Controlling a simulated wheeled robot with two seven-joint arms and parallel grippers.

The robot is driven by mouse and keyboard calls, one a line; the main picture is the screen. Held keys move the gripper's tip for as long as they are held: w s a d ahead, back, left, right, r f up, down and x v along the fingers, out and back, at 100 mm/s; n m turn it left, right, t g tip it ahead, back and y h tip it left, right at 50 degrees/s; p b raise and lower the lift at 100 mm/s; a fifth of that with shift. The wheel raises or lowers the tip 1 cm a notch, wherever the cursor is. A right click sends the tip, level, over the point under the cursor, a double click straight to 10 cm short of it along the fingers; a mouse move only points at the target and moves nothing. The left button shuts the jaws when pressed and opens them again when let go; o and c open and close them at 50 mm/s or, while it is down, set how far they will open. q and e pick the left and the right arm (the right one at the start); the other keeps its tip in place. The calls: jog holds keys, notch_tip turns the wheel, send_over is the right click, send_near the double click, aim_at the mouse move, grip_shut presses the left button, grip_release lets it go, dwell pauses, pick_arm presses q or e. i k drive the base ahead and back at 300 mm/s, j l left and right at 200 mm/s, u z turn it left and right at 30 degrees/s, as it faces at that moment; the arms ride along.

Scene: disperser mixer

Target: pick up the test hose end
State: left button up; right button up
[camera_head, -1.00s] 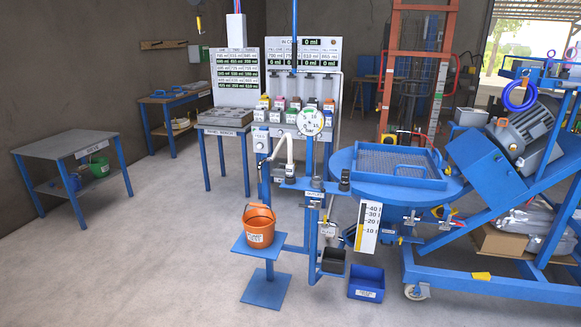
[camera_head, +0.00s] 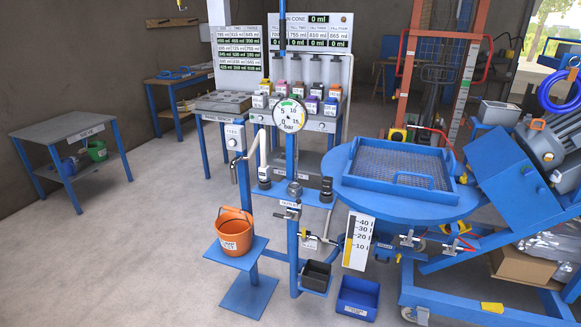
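The test hose (camera_head: 263,152) is a short white tube rising from a dark fitting (camera_head: 264,178) on the blue stand's shelf. A darker grey, bent length runs left from it, and its lower tip (camera_head: 234,179) points down in open air above the orange bucket (camera_head: 233,232). I take this tip for the hose end, but the picture is too small to be sure. Nothing is seen holding it. Neither of my grippers shows in the head view.
A round pressure gauge (camera_head: 290,114) stands on a blue post right of the hose. A round blue table with a mesh tray (camera_head: 403,168) is to the right. Black (camera_head: 316,275) and blue (camera_head: 358,292) bins sit low in front.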

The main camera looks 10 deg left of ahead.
aim_at(264, 173)
jog(key=i+j+z, duration=0.35)
jog(key=i+j, duration=0.65)
jog(key=i+j+z, duration=0.1)
jog(key=j, duration=0.6)
jog(key=i+j+z, duration=0.15)
jog(key=j, duration=0.6)
jog(key=i+j+z, duration=0.1)
jog(key=j, duration=0.6)
jog(key=i+j+z, duration=0.1)
jog(key=j, duration=0.35)
jog(key=i+j+z, duration=0.1)
jog(key=j, duration=0.3)
